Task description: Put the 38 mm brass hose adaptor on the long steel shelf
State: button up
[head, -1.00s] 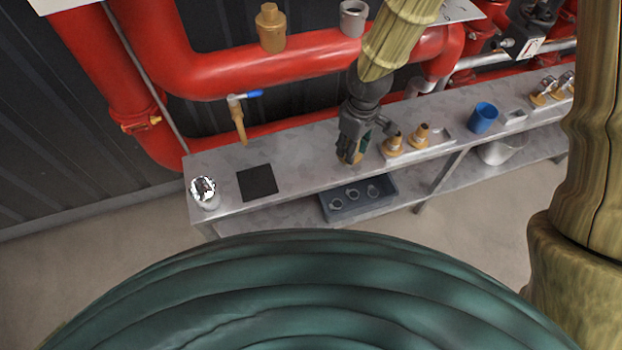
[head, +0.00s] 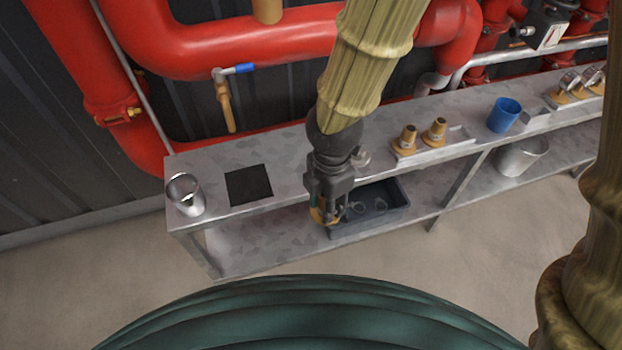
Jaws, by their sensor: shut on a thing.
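My gripper (head: 326,212) is shut on a small brass-coloured piece (head: 318,215), which looks like the brass hose adaptor. The jaws hide most of it, and its size cannot be read. The gripper points down at the front edge of the long steel shelf (head: 280,155), in front of the dark grey bin in the picture. Whether the piece touches anything cannot be told. Two other brass fittings (head: 407,140) (head: 434,131) stand upright on a light tray (head: 440,146) on the shelf top, right of the gripper.
A black square mat (head: 249,185) and a shiny metal cup (head: 185,194) are at the shelf's left end. A blue cup (head: 503,115) stands farther right. The grey bin (head: 385,212) with ring-like parts and a bucket (head: 522,155) are on the lower level. Red pipes (head: 260,55) run behind.

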jog(key=w+a, duration=0.1)
jog(key=w, duration=0.4)
jog(key=w+a+f, duration=0.1)
jog(key=w, duration=0.4)
jog(key=w+a, duration=0.1)
jog(key=w, duration=0.4)
jog(key=shift+w+a+f+b, duration=0.1)
jog(key=shift+w+f+b, duration=0.1)
jog(key=shift+f+b, duration=0.45)
jog(key=shift+f, duration=1.4)
jog(key=shift+f, duration=0.1)
jog(key=o, duration=1.1)
notch_tip(320, 180, up, 12)
jog(key=shift+r+p, duration=0.1)
jog(key=shift+p, duration=0.9)
